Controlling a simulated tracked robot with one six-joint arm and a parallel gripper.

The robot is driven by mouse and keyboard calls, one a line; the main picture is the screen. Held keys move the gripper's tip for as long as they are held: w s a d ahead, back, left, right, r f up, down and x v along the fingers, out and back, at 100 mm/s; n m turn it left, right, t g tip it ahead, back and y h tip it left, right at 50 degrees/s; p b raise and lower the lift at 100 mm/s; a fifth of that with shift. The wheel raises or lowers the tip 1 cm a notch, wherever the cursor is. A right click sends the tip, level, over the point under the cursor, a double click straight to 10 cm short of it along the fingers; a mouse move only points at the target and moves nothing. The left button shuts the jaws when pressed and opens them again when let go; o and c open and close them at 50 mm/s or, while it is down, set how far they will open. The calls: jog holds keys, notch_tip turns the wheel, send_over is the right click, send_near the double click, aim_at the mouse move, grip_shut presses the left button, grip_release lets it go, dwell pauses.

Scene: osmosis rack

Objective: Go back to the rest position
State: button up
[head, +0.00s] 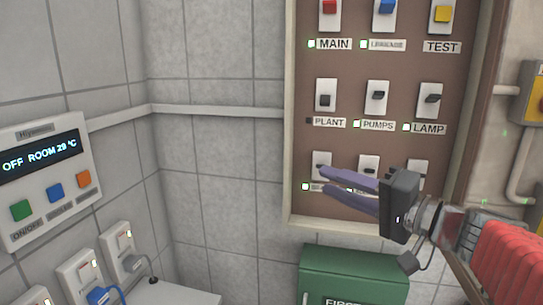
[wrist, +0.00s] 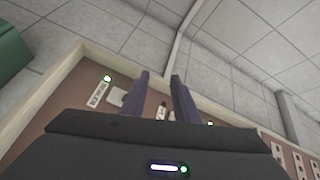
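My gripper (head: 328,182) has two purple fingers and is in front of the lower left part of the brown switch panel (head: 345,63) in the head view. Its fingers point left and are spread apart with nothing between them. In the wrist view the open fingers (wrist: 161,80) stand before the panel edge and the grey tiled wall. The gripper hides part of the bottom row of switches and their labels. Whether a fingertip touches a switch I cannot tell.
A Hiyasumi control unit (head: 45,160) with a lit display is on the left wall. Sockets (head: 125,250) with plugs are below it. A green first-aid box (head: 352,275) is under the panel.

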jog(key=s+a+f+n+g+h, duration=0.1)
jog(key=s+a+f+g+h, duration=0.15)
jog(key=s+f, duration=0.4)
jog(key=s+a+f+n+g+h, duration=0.2)
jog(key=s+a+f+g, duration=0.2)
jog(key=f, duration=0.5)
jog(key=s+d+f+n+h, duration=0.2)
jog(key=s+d+f+h, duration=0.5)
jog(key=s+d+f, duration=0.1)
jog(key=shift+d+n+g+h, duration=0.3)
jog(key=shift+d+g+h, duration=0.05)
jog(key=shift+d+g, duration=0.15)
